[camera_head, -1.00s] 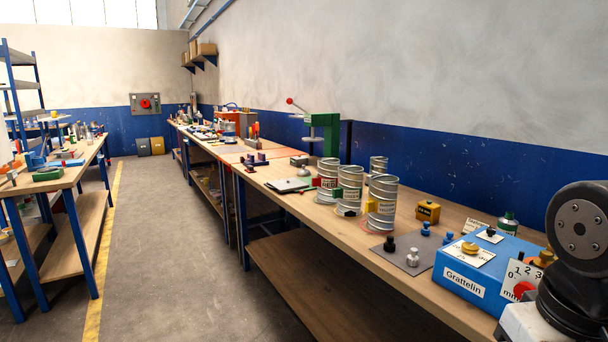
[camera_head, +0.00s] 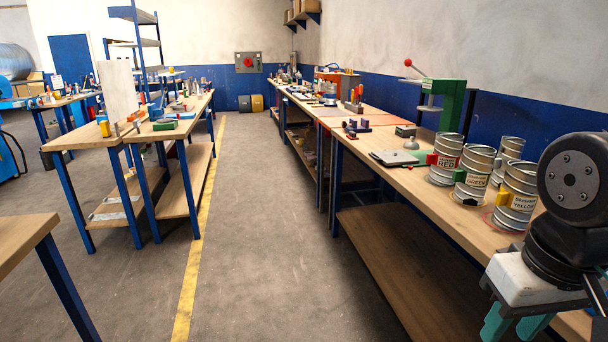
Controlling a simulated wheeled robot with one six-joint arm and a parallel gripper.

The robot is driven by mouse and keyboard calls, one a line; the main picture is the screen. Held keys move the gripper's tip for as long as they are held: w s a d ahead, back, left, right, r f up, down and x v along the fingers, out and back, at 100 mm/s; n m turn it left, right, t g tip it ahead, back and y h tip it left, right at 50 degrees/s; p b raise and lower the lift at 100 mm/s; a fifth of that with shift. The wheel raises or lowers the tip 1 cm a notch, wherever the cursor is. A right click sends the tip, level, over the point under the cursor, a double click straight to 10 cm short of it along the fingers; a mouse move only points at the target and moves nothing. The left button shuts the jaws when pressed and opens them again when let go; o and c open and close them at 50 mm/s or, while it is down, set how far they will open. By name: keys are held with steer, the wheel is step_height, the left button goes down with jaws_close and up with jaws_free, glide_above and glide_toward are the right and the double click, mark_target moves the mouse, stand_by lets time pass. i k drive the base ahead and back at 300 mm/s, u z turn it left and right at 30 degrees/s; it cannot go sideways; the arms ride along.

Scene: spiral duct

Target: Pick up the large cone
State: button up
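I cannot make out a large cone in this view. My gripper (camera_head: 516,328) is at the bottom right, beside the front edge of the right workbench (camera_head: 400,185). Its teal fingers are cut off by the lower edge of the picture, so I cannot tell whether they are open or shut. My arm hides part of the bench at the right.
Metal cans labelled red (camera_head: 446,160), green (camera_head: 473,175) and yellow (camera_head: 515,195) stand on the right bench. A green press (camera_head: 450,100) stands behind them. A left bench (camera_head: 180,125) and a near-left table (camera_head: 22,235) flank the clear aisle floor (camera_head: 260,220).

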mark_target(410, 144)
steer(key=u, duration=0.55)
steer(key=i, duration=1.9)
steer(key=z, duration=0.3)
steer(key=i, duration=1.55)
steer(key=z, duration=1.25)
steer(key=i, duration=0.4)
steer(key=z, duration=0.15)
